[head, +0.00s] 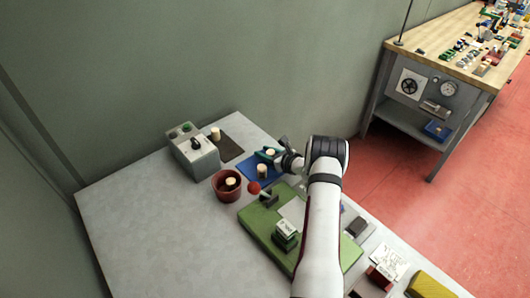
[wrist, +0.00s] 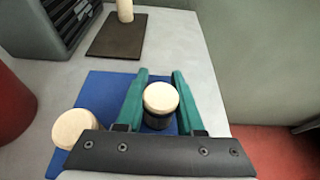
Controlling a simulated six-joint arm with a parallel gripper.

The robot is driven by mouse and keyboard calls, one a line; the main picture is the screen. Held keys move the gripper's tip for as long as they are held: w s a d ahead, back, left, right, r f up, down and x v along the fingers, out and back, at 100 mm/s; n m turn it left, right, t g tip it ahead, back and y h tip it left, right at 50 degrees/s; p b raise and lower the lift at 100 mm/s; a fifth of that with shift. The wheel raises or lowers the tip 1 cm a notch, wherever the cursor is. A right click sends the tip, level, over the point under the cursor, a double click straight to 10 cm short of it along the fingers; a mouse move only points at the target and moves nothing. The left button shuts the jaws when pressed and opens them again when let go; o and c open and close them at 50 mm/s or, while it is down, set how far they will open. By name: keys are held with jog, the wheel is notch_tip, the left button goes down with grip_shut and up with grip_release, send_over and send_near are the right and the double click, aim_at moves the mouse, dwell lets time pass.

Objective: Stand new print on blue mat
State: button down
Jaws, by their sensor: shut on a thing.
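My gripper (head: 269,153) is over the far right part of the blue mat (head: 250,167). In the wrist view its two green fingers (wrist: 160,95) are shut around an upright stopper (wrist: 161,97) with a pale cork top and a dark lower body. The blue mat (wrist: 100,88) lies below it; I cannot tell whether the stopper touches the mat. A second cork stopper (head: 262,171) stands on the mat nearer the front; it also shows at the left in the wrist view (wrist: 74,128). Which one is the new print is not marked.
A dark mat (head: 229,150) with a cork (head: 215,134) lies behind. A grey box (head: 194,155) and a red pot (head: 226,192) holding a cork stand to the left. A green board (head: 262,232) with a red-knobbed lever is in front. The table's left part is clear.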

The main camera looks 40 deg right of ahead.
jog(key=c, duration=0.5)
grip_release()
jog(key=shift+f, duration=0.1)
jog(key=shift+c, duration=0.2)
